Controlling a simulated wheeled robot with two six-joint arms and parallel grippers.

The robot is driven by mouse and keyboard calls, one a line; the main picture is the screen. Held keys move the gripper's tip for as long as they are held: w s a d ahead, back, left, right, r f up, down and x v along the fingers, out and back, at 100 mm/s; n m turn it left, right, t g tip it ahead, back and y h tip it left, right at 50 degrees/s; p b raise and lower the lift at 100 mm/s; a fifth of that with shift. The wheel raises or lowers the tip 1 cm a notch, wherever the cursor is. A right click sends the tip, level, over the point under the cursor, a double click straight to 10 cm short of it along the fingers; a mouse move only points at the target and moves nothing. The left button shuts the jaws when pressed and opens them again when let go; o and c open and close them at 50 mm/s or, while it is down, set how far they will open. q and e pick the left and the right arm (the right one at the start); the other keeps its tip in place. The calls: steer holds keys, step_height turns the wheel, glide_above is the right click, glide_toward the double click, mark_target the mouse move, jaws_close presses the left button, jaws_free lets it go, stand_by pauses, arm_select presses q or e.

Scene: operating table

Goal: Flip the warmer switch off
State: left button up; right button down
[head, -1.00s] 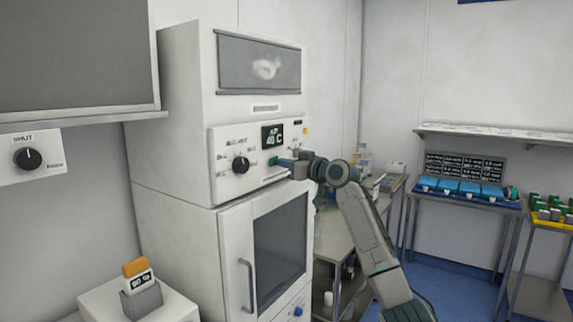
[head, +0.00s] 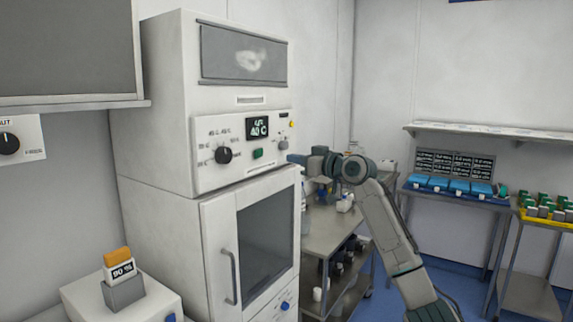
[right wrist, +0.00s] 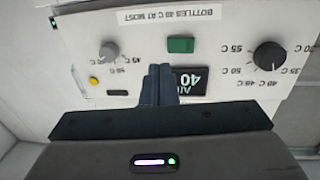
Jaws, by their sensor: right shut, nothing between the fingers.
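The warmer (head: 160,150) is a tall white cabinet with a control panel. A small green switch (head: 258,154) sits under the dark display (head: 257,127), which reads about 40 C. The switch also shows in the right wrist view (right wrist: 181,45), where the panel appears upside down. Whether it is on or off I cannot tell. My right gripper (head: 290,158) is shut and empty, to the right of the switch and apart from it. In the right wrist view its closed fingers (right wrist: 158,85) overlap the display's edge. My left gripper is not in view.
A black dial (head: 223,155) is left of the switch; a grey knob (head: 284,145) and yellow button (head: 292,124) are right of it. The warmer's glass door (head: 265,240) has a protruding handle (head: 229,277). A metal cart (head: 330,232) stands at right behind my arm.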

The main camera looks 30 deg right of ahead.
steer(key=s+d, duration=0.1)
steer(key=s+d+b, duration=0.1)
steer(key=s, duration=0.2)
steer(key=shift+s+d+r, duration=0.1)
steer(key=shift+s+d, duration=0.2)
steer(key=shift+d, duration=0.1)
